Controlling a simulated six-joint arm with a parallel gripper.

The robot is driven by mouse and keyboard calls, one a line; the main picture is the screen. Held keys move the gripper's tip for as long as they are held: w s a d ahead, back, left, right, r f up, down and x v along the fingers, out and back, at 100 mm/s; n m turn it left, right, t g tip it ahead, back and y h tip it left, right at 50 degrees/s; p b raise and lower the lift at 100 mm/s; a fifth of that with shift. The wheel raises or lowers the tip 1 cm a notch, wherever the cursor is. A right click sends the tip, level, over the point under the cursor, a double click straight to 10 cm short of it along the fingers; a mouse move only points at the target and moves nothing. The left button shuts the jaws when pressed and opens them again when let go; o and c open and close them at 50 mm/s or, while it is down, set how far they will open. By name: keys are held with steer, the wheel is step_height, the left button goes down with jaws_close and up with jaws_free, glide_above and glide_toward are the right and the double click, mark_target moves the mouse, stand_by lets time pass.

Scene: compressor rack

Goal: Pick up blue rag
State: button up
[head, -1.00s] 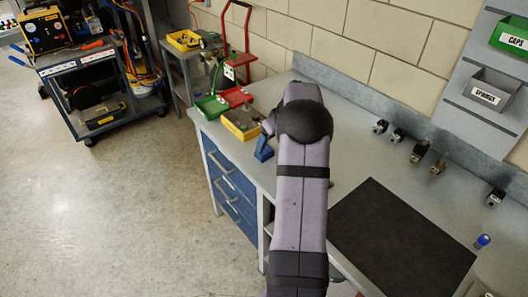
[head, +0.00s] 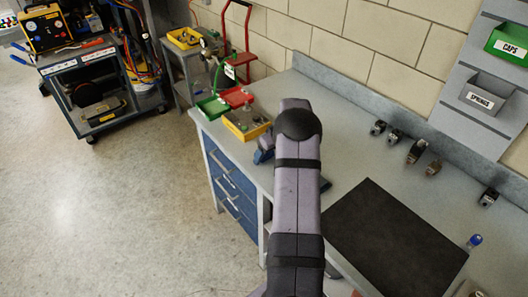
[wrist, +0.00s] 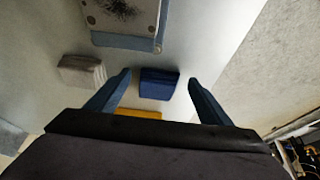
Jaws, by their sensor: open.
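The blue rag (wrist: 158,83) looks like a small folded dark blue block on the pale bench top in the wrist view. My gripper (wrist: 159,78) is open, with its two blue fingers at either side of the rag in the picture. Whether they are level with it or above it I cannot tell. In the head view my arm hides most of this area. A blue finger of my gripper (head: 262,156) shows left of the arm, and a dark blue patch, perhaps the rag, shows right of it.
A grey folded block (wrist: 82,70) lies left of the rag in the wrist view, with a grey plate-like object (wrist: 122,20) above. A yellow tray (head: 246,124) stands near the bench's left end. A black mat (head: 392,235) lies to the right, with several small fittings behind.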

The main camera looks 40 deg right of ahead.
steer(key=shift+c, duration=0.2)
steer(key=c, duration=1.1)
step_height(320, 180, up, 10)
steer(key=b, duration=0.3)
